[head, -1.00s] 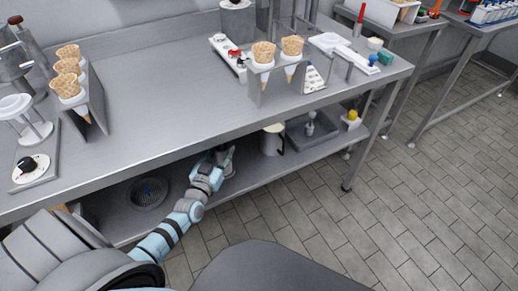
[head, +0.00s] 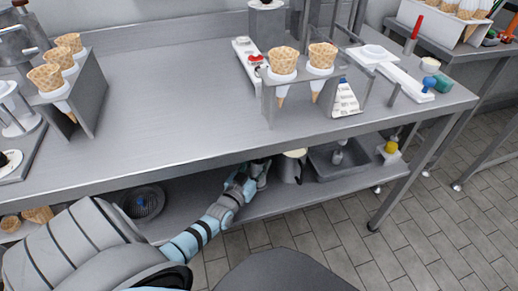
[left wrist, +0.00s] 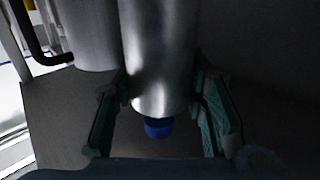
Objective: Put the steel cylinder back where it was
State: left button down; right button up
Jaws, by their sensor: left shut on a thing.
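The steel cylinder (left wrist: 160,55) shows in the left wrist view as a bright metal tube with a blue piece (left wrist: 158,128) at its near end. My left gripper (left wrist: 160,90) has its green-lined fingers on both sides of it and is shut on it. In the head view, my left gripper (head: 258,170) is under the tabletop, at the lower shelf (head: 265,205), just left of a steel pitcher (head: 289,170). The cylinder is not clearly visible there. My right gripper is not in view.
The pitcher, with a black handle, stands close beside the cylinder in the left wrist view (left wrist: 92,40). A grey tray (head: 338,168) lies right of it. A dark round bowl (head: 143,203) is at the left. The tabletop edge (head: 200,160) overhangs my gripper.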

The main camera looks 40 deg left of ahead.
pick_arm(q)
jog(key=shift+f, duration=0.55)
jog(key=shift+r, duration=0.15)
jog(key=c, duration=1.4)
grip_release()
jog(key=o, duration=0.4)
jog(key=shift+s, duration=0.25)
jog(key=s+p, duration=0.1)
jog(key=s, duration=0.3)
jog(key=s+d+p, duration=0.1)
jog(key=s, duration=0.2)
jog(key=s+d+p, duration=0.1)
jog(key=s+p, duration=0.1)
jog(key=s, duration=0.2)
jog(key=shift+s, duration=0.35)
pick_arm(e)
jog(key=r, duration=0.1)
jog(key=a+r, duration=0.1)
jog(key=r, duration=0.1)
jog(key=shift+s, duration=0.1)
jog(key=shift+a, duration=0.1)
